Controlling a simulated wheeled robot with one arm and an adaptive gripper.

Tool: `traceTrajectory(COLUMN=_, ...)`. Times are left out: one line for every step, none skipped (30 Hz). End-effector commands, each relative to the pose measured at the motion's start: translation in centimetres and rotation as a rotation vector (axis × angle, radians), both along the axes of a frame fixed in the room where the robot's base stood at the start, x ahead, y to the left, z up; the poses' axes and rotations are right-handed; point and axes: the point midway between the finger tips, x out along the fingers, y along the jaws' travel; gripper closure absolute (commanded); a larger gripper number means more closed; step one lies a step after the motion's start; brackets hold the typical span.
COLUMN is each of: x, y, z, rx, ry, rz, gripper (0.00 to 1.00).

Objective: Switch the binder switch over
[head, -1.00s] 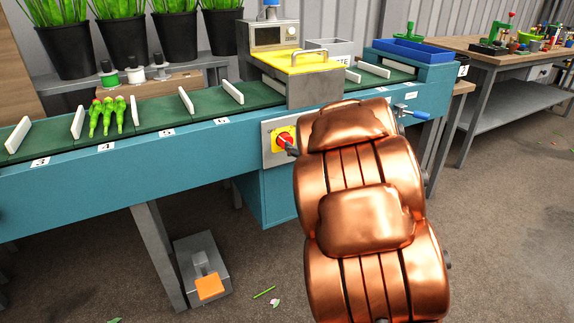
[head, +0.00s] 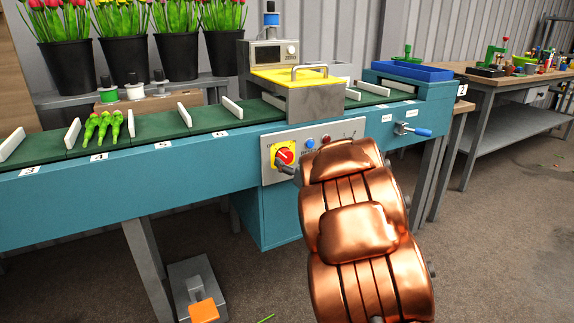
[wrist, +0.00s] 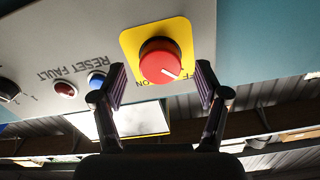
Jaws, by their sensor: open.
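The binder switch is a red rotary knob (head: 284,155) on a yellow plate, on the grey panel at the front of the teal conveyor bench. In the wrist view the red knob (wrist: 160,61) shows large, with its white mark pointing lower right, towards the partly hidden OFF lettering; ON is printed at lower left. My gripper (wrist: 161,70) is open, its two fingers apart on either side of the knob's lower part. I cannot tell whether they touch it. In the head view my copper arm hides most of the gripper, whose tip shows just below the knob.
The panel also carries a blue button (wrist: 96,80) and a red fault light (wrist: 65,89) beside the switch. A blue-handled lever (head: 414,131) sticks out to the right. An orange foot pedal (head: 204,312) stands below. A green tulip bunch (head: 103,126) lies on the belt.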

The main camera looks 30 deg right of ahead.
Motion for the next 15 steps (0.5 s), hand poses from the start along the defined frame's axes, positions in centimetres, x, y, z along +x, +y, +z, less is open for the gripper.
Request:
traceTrajectory(x=0.6, y=0.0, z=-0.3, rx=-0.001, ry=0.0, rz=0.002, gripper=0.26)
traceTrajectory(x=1.0, y=0.0, z=-0.3, rx=-0.001, ry=0.0, rz=0.003, gripper=0.26)
traceTrajectory(x=1.4, y=-0.1, z=-0.2, rx=-0.002, ry=0.0, rz=0.003, gripper=0.26)
traceTrajectory(x=1.6, y=-0.1, z=-0.2, rx=-0.002, ry=0.0, rz=0.003, gripper=0.26)
traceTrajectory(x=1.8, y=-0.1, z=-0.2, rx=-0.002, ry=0.0, rz=0.003, gripper=0.26)
traceTrajectory(x=2.0, y=-0.1, z=-0.2, rx=-0.001, ry=0.001, rz=0.002, gripper=0.26)
traceTrajectory(x=2.2, y=-0.1, z=-0.2, rx=-0.001, ry=0.001, rz=0.002, gripper=0.26)
traceTrajectory(x=2.2, y=-0.2, z=-0.2, rx=0.0, ry=0.002, rz=0.001, gripper=0.26)
traceTrajectory(x=2.3, y=-0.2, z=-0.2, rx=0.0, ry=0.002, rz=0.001, gripper=0.26)
traceTrajectory(x=2.3, y=-0.2, z=-0.2, rx=0.0, ry=0.002, rz=0.001, gripper=0.26)
traceTrajectory(x=2.4, y=-0.2, z=-0.1, rx=0.0, ry=0.002, rz=0.0, gripper=0.26)
traceTrajectory(x=2.3, y=-0.2, z=-0.1, rx=0.0, ry=0.002, rz=0.0, gripper=0.26)
traceTrajectory(x=2.3, y=-0.2, z=-0.1, rx=0.0, ry=0.002, rz=0.0, gripper=0.26)
traceTrajectory(x=2.3, y=-0.2, z=-0.1, rx=0.0, ry=0.002, rz=0.0, gripper=0.26)
traceTrajectory(x=2.3, y=-0.2, z=-0.1, rx=0.0, ry=0.002, rz=0.0, gripper=0.26)
